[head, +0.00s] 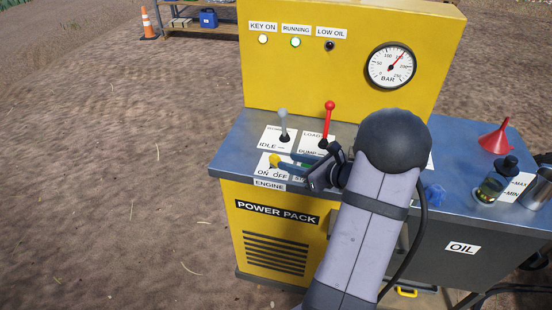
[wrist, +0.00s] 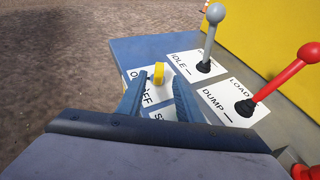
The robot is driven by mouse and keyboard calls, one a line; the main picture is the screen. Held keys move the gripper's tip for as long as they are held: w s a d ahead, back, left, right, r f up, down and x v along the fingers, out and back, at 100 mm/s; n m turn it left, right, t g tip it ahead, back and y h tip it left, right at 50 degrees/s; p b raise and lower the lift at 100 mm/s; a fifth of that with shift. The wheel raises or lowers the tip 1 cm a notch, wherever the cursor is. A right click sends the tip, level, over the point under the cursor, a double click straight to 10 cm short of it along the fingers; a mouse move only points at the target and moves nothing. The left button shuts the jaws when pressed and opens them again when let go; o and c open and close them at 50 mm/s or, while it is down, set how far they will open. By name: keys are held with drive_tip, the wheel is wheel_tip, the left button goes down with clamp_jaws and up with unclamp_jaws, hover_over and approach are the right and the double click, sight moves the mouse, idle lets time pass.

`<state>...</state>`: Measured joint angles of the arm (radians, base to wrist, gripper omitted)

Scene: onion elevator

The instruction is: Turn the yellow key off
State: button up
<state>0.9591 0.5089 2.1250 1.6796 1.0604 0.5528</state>
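The yellow key (head: 275,160) stands on the engine switch plate marked ON and OFF, at the front left of the power pack's top. In the wrist view the yellow key (wrist: 159,72) is just beyond my fingertips, roughly in line with the space between them. My gripper (head: 297,167) reaches in from the right, low over the plate. In the wrist view my gripper (wrist: 158,90) has its two fingers apart with nothing between them. The fingers cover part of the plate's lettering. The KEY ON lamp (head: 263,40) and RUNNING lamp (head: 295,42) look pale and lit.
A grey-knobbed lever (head: 283,122) at IDLE and a red lever (head: 328,122) by LOAD/DUMP stand upright close behind the key. The yellow panel (head: 330,75) with a gauge (head: 391,66) rises at the back.

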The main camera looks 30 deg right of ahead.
sight(280, 159)
drive_tip(key=shift+p+x, duration=0.5)
drive_tip(key=shift+x, duration=3.15)
drive_tip(key=shift+c, duration=0.4)
clamp_jaws()
